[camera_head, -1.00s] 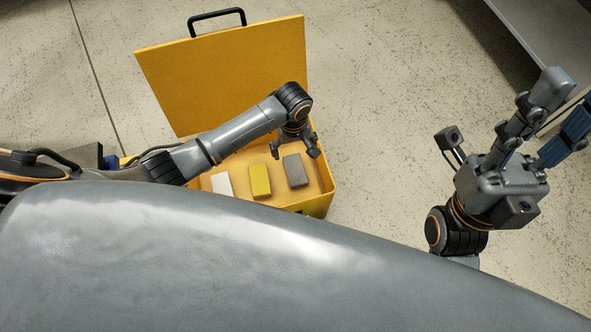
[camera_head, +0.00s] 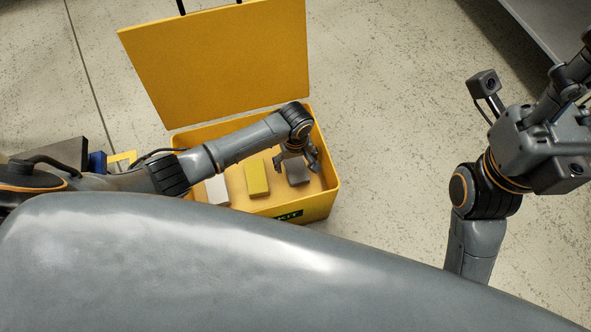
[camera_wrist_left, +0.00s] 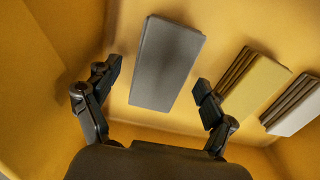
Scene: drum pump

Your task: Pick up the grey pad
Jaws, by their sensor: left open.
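The grey pad (camera_head: 297,173) lies in the open yellow box (camera_head: 318,208), the rightmost of three pads in the head view. My left gripper (camera_head: 298,164) is over its upper end, with its fingers spread. In the left wrist view the grey pad (camera_wrist_left: 166,65) lies beyond and between the two open fingertips (camera_wrist_left: 155,78), with clear gaps on both sides and nothing held. My right gripper is only partly in the head view at the right edge, and its fingertips are cut off.
A yellow pad (camera_head: 257,178) and a white pad (camera_head: 217,189) lie left of the grey one in the box; the yellow pad (camera_wrist_left: 254,88) is close to a left fingertip in the wrist view. The box's raised lid (camera_head: 220,65) stands behind. Box walls surround the pads.

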